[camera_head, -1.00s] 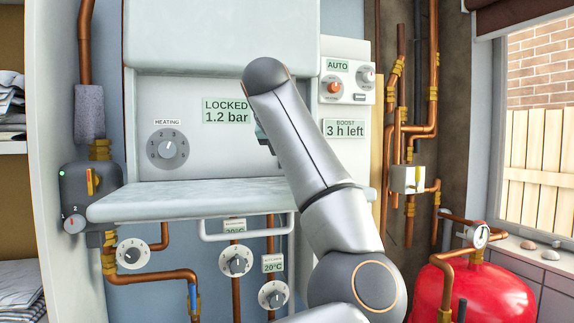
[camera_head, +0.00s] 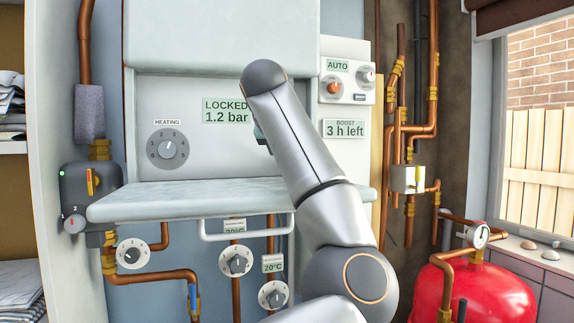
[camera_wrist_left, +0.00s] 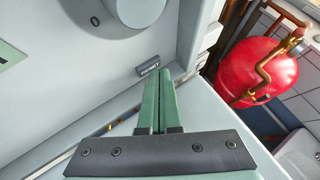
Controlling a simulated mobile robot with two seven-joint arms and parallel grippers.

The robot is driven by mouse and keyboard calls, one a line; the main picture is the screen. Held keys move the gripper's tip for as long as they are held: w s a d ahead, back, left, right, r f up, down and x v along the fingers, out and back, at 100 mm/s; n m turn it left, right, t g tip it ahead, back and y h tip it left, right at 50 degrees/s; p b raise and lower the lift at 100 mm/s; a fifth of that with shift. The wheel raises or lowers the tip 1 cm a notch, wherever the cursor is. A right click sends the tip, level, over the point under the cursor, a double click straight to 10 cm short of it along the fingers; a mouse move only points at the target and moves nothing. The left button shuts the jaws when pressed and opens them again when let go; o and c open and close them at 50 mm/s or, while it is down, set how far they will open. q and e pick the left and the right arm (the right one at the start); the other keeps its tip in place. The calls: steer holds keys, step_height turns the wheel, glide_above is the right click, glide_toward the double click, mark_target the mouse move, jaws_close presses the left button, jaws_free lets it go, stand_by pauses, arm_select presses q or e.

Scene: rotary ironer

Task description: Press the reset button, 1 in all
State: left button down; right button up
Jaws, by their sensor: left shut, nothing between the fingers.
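In the left wrist view a small dark button-like plate (camera_wrist_left: 148,67) with blurred lettering sits on the pale panel, below a round knob (camera_wrist_left: 130,5). It may be the reset button, but I cannot read it clearly. My left gripper (camera_wrist_left: 164,74) is shut and empty, its green fingertips right beside the plate's right end. I cannot tell whether they touch the panel. In the head view my arm covers that part of the panel, and only a sliver of the left gripper (camera_head: 260,134) shows. My right gripper is not in view.
The ironer panel has a LOCKED 1.2 bar display (camera_head: 227,111) and a heating dial (camera_head: 167,149). A padded shelf (camera_head: 190,199) juts out below. A control box (camera_head: 347,80) stands at the right. A red tank (camera_head: 480,291) and copper pipes lie farther right.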

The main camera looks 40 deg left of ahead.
arm_select(q)
steer(key=shift+w+a, duration=0.1)
steer(key=shift+a, duration=0.1)
stand_by(0.4)
steer(key=shift+d, duration=0.1)
steer(key=shift+s+d+f+b, duration=0.1)
steer(key=shift+s+d+b, duration=0.1)
steer(key=shift+d+b, duration=0.2)
steer(key=shift+s+d, duration=0.15)
steer(key=shift+d, duration=0.05)
steer(key=shift+s+d+b, duration=0.3)
steer(key=shift+d+b, duration=0.25)
steer(key=shift+d, duration=0.05)
steer(key=shift+s+d+b, duration=0.3)
steer(key=shift+d, duration=0.3)
steer(key=shift+s+d+b, duration=0.3)
steer(key=shift+d, duration=0.25)
steer(key=shift+s+d, duration=0.25)
steer(key=shift+d, duration=0.2)
